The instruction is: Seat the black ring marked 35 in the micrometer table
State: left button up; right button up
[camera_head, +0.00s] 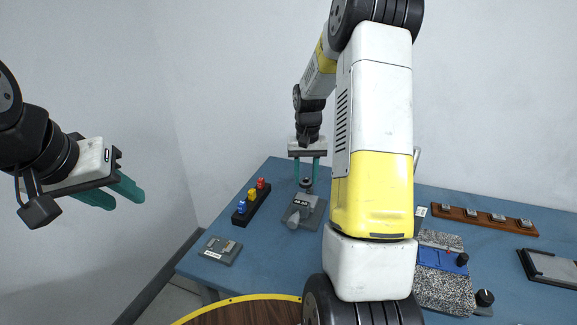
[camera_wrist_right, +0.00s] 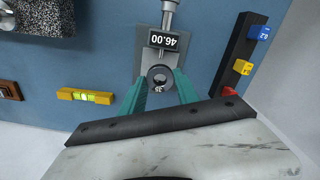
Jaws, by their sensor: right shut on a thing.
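The black ring marked 35 (camera_wrist_right: 160,77) is held between the teal fingertips of my right gripper (camera_wrist_right: 161,88), its hole facing the wrist camera. In the head view my right gripper (camera_head: 306,178) points down with the dark ring (camera_head: 306,184) low between its fingers. My left gripper (camera_head: 114,192) is open and empty, off the bench's left side.
A black rack (camera_head: 243,212) with blue, yellow and red pieces stands beside the micrometer table. A yellow spirit level (camera_wrist_right: 86,96) lies on the blue bench. A grey device (camera_head: 220,250) is near the front left edge. A wooden strip (camera_head: 484,219) with metal pieces is at right.

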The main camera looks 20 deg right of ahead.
aim_at(306, 198)
jog(key=shift+w+d, duration=0.25)
jog(key=shift+s+f, duration=0.1)
jog(key=shift+f, duration=2.65)
jog(key=shift+f, duration=0.2)
jog(key=o, duration=1.3)
jog(key=shift+o, duration=0.2)
jog(key=shift+c, duration=0.4)
